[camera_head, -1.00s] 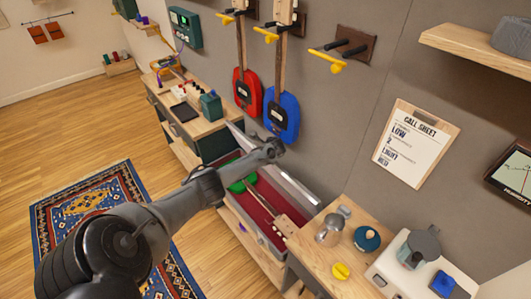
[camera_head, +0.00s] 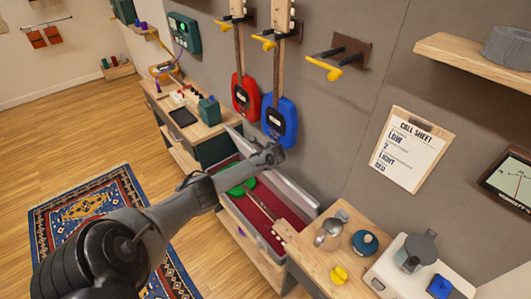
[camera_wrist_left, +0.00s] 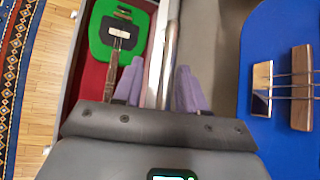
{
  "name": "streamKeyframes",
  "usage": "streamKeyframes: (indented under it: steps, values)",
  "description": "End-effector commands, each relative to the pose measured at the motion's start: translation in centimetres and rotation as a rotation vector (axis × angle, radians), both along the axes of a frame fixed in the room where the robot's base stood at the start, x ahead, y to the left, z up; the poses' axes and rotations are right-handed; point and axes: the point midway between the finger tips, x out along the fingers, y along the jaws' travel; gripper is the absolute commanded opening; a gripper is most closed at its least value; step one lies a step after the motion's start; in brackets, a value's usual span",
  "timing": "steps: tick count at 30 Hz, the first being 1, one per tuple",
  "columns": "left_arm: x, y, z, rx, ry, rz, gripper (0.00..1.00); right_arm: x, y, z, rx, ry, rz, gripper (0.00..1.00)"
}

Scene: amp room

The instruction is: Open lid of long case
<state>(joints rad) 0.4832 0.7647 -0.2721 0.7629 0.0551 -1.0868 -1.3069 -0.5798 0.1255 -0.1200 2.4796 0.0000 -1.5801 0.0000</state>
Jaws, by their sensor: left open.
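The long case (camera_head: 236,215) sits against the wall in the head view, its red lining showing. A green guitar lies inside and also shows in the left wrist view (camera_wrist_left: 112,38). The grey lid (camera_head: 298,192) stands raised along the wall side of the case. My left gripper (camera_head: 273,155) is over the lid, below the hanging blue guitar. In the left wrist view its purple fingers (camera_wrist_left: 158,88) are apart, on either side of a silvery rim (camera_wrist_left: 168,50). Contact with the rim cannot be told. My right gripper is not in view.
A blue guitar (camera_head: 279,122) and a red guitar (camera_head: 246,97) hang on the wall close above the case. The floor on the left is open, with a rug (camera_head: 88,205).

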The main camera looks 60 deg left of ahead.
Motion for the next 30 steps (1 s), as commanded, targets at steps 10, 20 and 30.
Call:
streamKeyframes:
  steps: [10,20,30]
  values:
    - [-0.1,-3.9,3.9,0.001,0.000,-0.003,0.41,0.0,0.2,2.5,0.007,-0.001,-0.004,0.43]
    - [-0.2,-6.1,5.8,0.000,0.000,0.000,0.41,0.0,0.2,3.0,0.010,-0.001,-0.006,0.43]
    - [-0.2,-6.3,5.9,0.000,0.001,0.001,0.41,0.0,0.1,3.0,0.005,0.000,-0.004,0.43]
